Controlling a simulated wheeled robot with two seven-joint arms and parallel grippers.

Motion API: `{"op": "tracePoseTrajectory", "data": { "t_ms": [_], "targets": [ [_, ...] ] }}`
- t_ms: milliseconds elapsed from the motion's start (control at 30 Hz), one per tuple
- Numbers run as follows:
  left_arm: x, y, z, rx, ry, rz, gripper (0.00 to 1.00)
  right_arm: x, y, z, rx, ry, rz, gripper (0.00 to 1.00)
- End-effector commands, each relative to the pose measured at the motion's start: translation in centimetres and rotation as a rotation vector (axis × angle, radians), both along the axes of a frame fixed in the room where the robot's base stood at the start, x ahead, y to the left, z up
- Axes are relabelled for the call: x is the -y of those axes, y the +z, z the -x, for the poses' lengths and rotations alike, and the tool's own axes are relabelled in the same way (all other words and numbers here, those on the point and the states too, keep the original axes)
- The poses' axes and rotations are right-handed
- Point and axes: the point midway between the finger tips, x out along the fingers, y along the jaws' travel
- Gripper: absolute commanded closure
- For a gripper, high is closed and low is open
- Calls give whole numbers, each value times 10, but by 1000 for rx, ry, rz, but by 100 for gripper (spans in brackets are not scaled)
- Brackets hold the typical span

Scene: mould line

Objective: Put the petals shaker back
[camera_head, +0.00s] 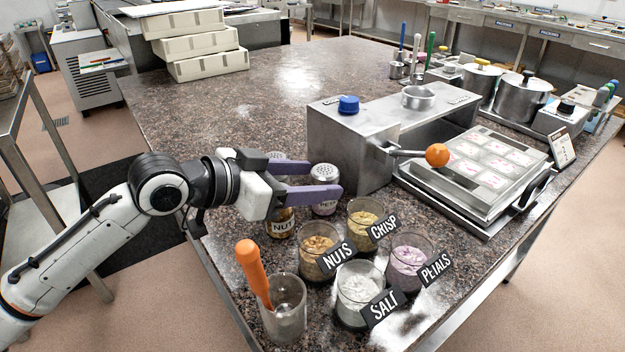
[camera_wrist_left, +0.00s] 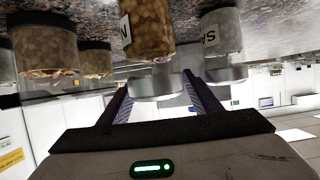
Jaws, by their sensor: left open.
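The petals shaker (camera_head: 325,207), a clear jar with a perforated metal lid and a partly hidden "PE" label, stands upright on the granite counter. My left gripper (camera_head: 338,181) is open, its purple fingers reaching right; the lower finger crosses in front of this shaker. A nuts shaker (camera_head: 281,226) stands below that finger, its top hidden; it also shows upside down in the left wrist view (camera_wrist_left: 148,28). Another shaker's lid (camera_head: 275,156) shows behind the gripper. A shaker marked "SA" (camera_wrist_left: 225,38) shows in the wrist view. My right gripper is out of view.
Glasses of nuts (camera_head: 318,262), crisp (camera_head: 362,213), salt (camera_head: 357,290) and petals (camera_head: 408,262) stand in front with black label cards. A glass (camera_head: 284,318) holds an orange-handled tool. A steel stand (camera_head: 345,145) and mould tray (camera_head: 510,200) lie right.

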Motion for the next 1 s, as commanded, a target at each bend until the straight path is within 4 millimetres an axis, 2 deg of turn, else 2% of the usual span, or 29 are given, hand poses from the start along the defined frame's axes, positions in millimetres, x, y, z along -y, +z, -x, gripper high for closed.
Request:
{"op": "tracePoseTrajectory", "data": {
  "t_ms": [300,500,700,1000],
  "targets": [
    [-51,24,35,0,3,-4,42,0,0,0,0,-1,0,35],
    [-76,36,53,-1,3,-3,42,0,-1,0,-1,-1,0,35],
    [-84,42,61,-2,0,-1,42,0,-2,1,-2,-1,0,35],
    [-84,43,62,-2,-1,-1,42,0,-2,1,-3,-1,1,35]
  ]
}}
